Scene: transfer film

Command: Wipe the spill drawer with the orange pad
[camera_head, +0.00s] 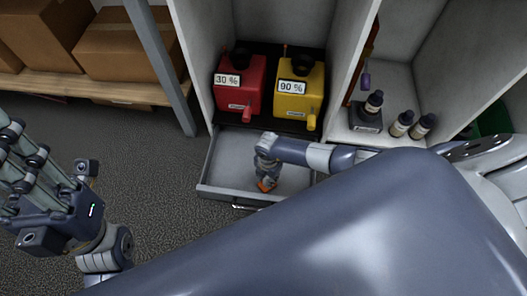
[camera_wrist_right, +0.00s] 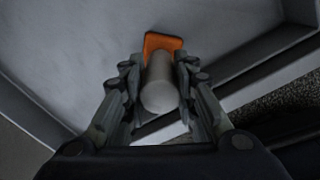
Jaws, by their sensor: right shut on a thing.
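The spill drawer (camera_head: 231,150) is pulled out below the two jerrycans, a shallow grey tray with a handle at its front. My right gripper (camera_head: 266,177) is inside the drawer area, pointing down. In the right wrist view my right gripper (camera_wrist_right: 158,85) is shut on the pale round handle of the orange pad (camera_wrist_right: 163,42). The pad is at or just above the drawer floor; contact is hard to tell. It shows as a small orange patch in the head view (camera_head: 266,185). My left gripper is at the left edge, its fingers partly cut off.
A red jerrycan (camera_head: 240,86) marked 30 % and a yellow one (camera_head: 299,92) marked 90 % stand above the drawer. Small dark bottles (camera_head: 402,123) stand on the right shelf. Cardboard boxes (camera_head: 125,45) sit at the left. A grey post (camera_head: 160,65) stands between.

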